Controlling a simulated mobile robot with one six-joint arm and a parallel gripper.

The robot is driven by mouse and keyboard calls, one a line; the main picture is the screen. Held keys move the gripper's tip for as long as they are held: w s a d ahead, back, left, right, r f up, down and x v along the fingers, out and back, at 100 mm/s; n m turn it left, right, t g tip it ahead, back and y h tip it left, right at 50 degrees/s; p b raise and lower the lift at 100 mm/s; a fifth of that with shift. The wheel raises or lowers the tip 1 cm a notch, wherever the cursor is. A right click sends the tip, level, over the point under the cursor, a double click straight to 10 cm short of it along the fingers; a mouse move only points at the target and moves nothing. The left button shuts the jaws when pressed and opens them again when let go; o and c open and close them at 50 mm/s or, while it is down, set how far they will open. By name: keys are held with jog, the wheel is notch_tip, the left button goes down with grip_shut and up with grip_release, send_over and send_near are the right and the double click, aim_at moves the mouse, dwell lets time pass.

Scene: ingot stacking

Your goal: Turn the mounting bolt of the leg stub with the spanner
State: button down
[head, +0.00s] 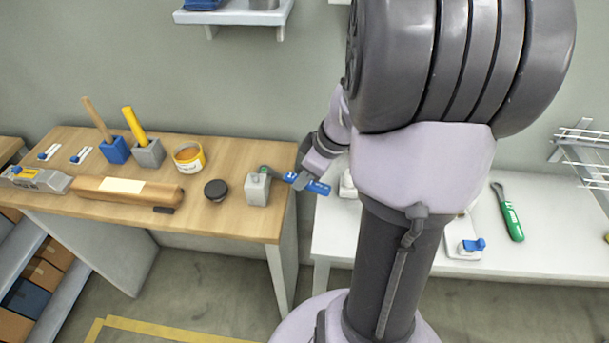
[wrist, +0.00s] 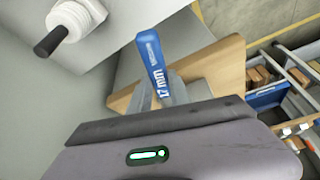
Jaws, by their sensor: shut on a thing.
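The leg stub looks to be the small grey block (head: 257,191) near the right end of the wooden bench, with a small round feature on top that may be its bolt. My gripper (head: 297,180) is shut on the blue-handled spanner (head: 318,188), just right of the block. A dark greenish end reaches left towards the block's top; whether it sits on a bolt I cannot tell. In the wrist view my gripper (wrist: 168,92) grips the spanner, whose blue handle (wrist: 152,62) reads 17 mm. The bolt cannot be made out there.
A green-handled tool (head: 510,218) lies on the white table (head: 500,258) at right. A gap separates the tables.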

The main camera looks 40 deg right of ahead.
jog(key=shift+r, duration=0.15)
jog(key=shift+r+p, duration=0.55)
jog(key=shift+r, duration=0.25)
jog(key=shift+r, duration=0.1)
notch_tip(320, 180, up, 4)
jog(key=p, duration=0.2)
jog(key=shift+p, duration=0.35)
dwell(0.6)
